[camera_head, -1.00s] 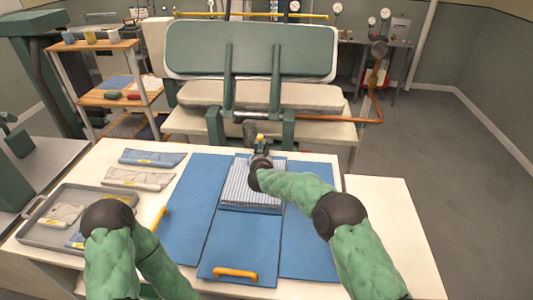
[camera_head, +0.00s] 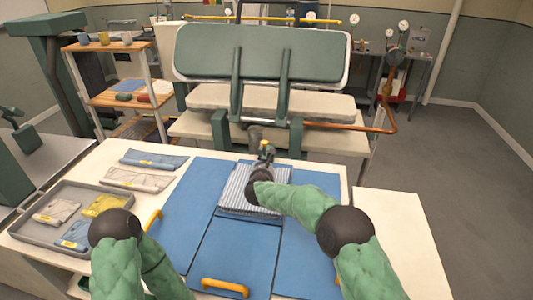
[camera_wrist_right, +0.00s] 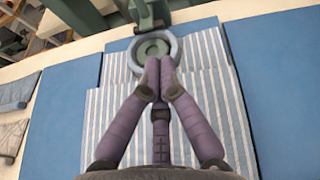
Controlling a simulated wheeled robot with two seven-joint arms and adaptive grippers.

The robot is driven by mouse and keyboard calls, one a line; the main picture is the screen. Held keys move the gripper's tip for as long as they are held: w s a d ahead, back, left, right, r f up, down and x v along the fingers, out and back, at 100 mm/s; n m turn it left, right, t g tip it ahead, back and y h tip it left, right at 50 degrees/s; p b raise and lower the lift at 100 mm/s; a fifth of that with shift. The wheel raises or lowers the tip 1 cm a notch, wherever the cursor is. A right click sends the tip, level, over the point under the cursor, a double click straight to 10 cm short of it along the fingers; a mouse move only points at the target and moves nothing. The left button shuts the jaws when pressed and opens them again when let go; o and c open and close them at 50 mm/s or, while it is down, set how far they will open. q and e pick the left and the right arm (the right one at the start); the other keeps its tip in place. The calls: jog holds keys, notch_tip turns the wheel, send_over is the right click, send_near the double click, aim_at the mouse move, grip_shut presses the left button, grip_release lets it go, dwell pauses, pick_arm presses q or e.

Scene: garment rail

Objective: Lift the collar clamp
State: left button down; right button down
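Whether the tips hold the rim cannot be told. In the head view my forearm and wrist partly cover the shirt (camera_head: 236,198). My left arm is at lower left; its gripper is out of view.
Blue panels (camera_head: 232,252) with yellow handles (camera_head: 225,287) surround the shirt. A grey tray (camera_head: 38,242) with folded cloths is at left, with folded garments (camera_head: 138,180) behind it. A large green-and-white press (camera_head: 262,58) stands behind the table. Bare tabletop (camera_head: 390,240) lies at right.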

send_near(266, 152)
jog(key=w+f, duration=0.1)
jog(key=w+d+f, duration=0.2)
jog(key=f, duration=0.1)
jog(key=shift+b, duration=0.4)
jog(key=shift+w+a+r, duration=0.25)
jog(key=shift+w+r, duration=0.5)
jog(key=shift+r, duration=0.2)
jog(key=shift+w+a+r+p, duration=0.15)
jog(key=shift+w+r+p, duration=0.25)
jog(key=shift+w+r, duration=0.15)
jog(key=shift+r, duration=0.1)
